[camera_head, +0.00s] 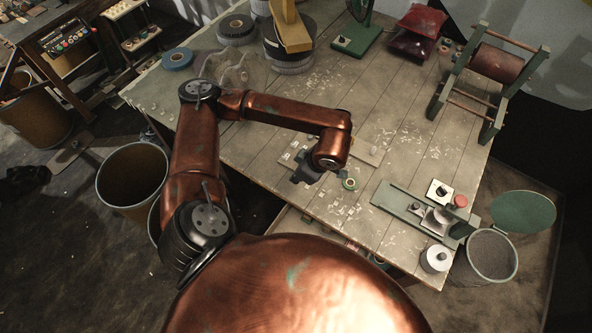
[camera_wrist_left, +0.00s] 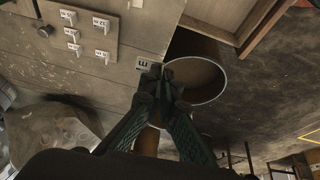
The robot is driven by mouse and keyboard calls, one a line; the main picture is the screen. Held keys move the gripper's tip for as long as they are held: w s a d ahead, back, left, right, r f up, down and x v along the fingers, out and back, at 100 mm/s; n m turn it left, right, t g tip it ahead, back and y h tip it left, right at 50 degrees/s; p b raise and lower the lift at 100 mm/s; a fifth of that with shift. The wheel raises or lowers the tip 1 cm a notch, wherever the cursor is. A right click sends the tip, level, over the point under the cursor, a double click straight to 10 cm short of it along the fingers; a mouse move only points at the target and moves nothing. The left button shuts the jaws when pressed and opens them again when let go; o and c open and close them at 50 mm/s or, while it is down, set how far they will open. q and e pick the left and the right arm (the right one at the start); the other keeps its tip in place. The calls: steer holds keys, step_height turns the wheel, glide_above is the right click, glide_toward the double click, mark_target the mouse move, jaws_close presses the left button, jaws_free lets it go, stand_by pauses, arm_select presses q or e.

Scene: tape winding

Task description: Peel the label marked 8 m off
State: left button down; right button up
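My left gripper (camera_head: 308,176) is over the front edge of the workbench in the head view. In the left wrist view its fingertips (camera_wrist_left: 157,76) are close together. A pale label (camera_wrist_left: 143,63) sticks out from between them, with a printed "m" visible; the fingers hide the rest of its marking. Several other small white labels (camera_wrist_left: 101,23) sit on a wooden board (camera_wrist_left: 88,38) at the upper left, apart from the gripper. My right gripper is not in view.
A bin (camera_head: 132,175) stands left of the workbench (camera_head: 240,150), and a mesh bin (camera_head: 487,256) stands at its right. A green fixture (camera_head: 405,205) is farther right. The bench middle is mostly clear.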

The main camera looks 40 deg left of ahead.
arm_select(q)
steer(key=shift+r, duration=0.4)
steer(key=shift+r+p, duration=0.65)
steer(key=shift+r, duration=0.75)
